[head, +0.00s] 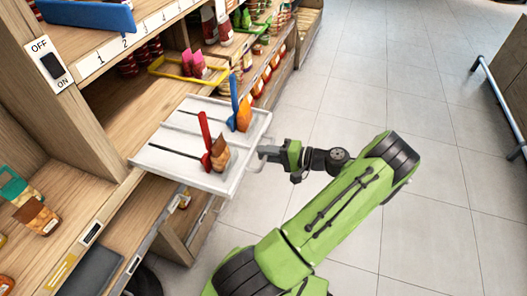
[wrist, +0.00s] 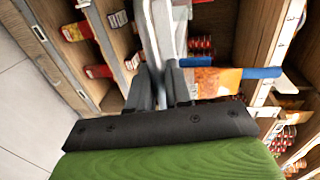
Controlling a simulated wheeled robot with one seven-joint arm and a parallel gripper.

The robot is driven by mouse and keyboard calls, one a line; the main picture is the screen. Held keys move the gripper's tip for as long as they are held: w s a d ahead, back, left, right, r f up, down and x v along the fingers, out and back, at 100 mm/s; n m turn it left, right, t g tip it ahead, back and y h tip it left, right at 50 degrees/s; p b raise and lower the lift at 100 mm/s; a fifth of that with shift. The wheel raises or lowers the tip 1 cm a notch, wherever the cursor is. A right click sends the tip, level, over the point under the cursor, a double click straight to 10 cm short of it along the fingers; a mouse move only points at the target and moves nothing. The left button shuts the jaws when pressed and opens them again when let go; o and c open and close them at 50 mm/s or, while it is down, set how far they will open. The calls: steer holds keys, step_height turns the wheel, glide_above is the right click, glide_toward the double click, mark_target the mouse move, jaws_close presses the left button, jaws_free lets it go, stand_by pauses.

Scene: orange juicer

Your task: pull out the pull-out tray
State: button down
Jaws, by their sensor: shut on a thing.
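The pull-out tray (head: 187,135) is a white, flat tray that sticks out from the wooden shelf in the head view. It has two dark slots, with a red upright piece (head: 204,130) and a blue upright piece (head: 234,90) by a brown pack (head: 220,155) and an orange pack (head: 244,114). My gripper (head: 271,154) is at the handle (head: 262,152) on the tray's outer edge and is shut on it. In the wrist view the fingers (wrist: 158,88) close at the pale tray edge (wrist: 160,28); the exact contact is partly hidden.
The wooden shelf (head: 92,125) stands at left, with an OFF/ON switch (head: 49,65), a numbered strip (head: 130,40) and a yellow frame (head: 188,68). Tiled floor (head: 330,105) is open to the right. A metal rail (head: 497,100) stands at far right.

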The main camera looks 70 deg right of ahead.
steer(key=shift+s+f, duration=0.1)
steer(key=shift+f, duration=0.05)
steer(key=c, duration=1.2)
jaws_free()
steer(key=p+v, duration=0.3)
steer(key=v, duration=1.2)
steer(key=shift+s, duration=0.35)
